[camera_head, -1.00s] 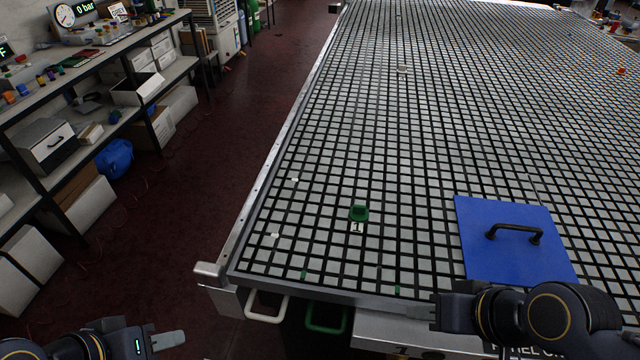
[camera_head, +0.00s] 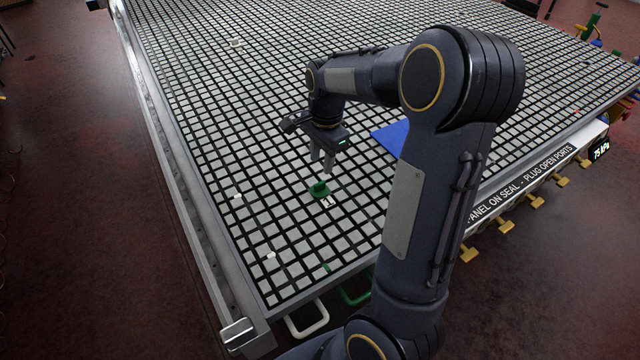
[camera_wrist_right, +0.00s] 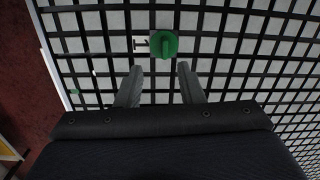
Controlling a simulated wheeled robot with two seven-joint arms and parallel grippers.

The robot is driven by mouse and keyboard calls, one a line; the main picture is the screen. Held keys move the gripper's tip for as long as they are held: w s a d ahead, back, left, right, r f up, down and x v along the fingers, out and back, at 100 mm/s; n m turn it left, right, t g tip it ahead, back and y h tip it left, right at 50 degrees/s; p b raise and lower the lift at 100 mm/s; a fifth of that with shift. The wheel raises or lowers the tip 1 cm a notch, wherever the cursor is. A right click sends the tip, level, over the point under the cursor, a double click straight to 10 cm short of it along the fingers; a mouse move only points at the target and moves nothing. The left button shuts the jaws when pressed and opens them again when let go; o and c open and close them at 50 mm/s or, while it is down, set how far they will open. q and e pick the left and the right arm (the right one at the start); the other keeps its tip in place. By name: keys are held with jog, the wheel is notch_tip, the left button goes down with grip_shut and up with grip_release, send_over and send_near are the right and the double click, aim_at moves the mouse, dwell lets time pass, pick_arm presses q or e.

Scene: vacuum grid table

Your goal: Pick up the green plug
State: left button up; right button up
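The green plug (camera_head: 319,190) sits on the grid table (camera_head: 215,150), beside a small white label with a "1" (camera_head: 328,201). My right gripper (camera_head: 322,168) hangs over the table just above and behind the plug, fingers pointing down. Its two fingers are apart with nothing between them. In the right wrist view the green plug (camera_wrist_right: 164,44) lies beyond the open fingertips (camera_wrist_right: 158,70), roughly in line with the gap. My left gripper is not in view.
A blue panel (camera_head: 391,137) lies on the table, partly hidden behind my right arm. Small white pieces (camera_head: 238,196) and a small green piece (camera_head: 326,268) lie near the left and front edges. Yellow clamps (camera_head: 507,226) line the right front edge.

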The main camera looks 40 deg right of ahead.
aim_at(320, 183)
jog(key=shift+w+d+f+m, duration=0.25)
jog(key=shift+w+f+m, duration=0.1)
jog(key=shift+w+m, duration=0.2)
jog(key=shift+w+d+f, duration=0.1)
jog(key=shift+f, duration=0.2)
jog(key=f, duration=0.5)
jog(key=f+p, duration=0.1)
jog(key=f, duration=0.1)
jog(key=shift+a+f, duration=0.25)
grip_shut()
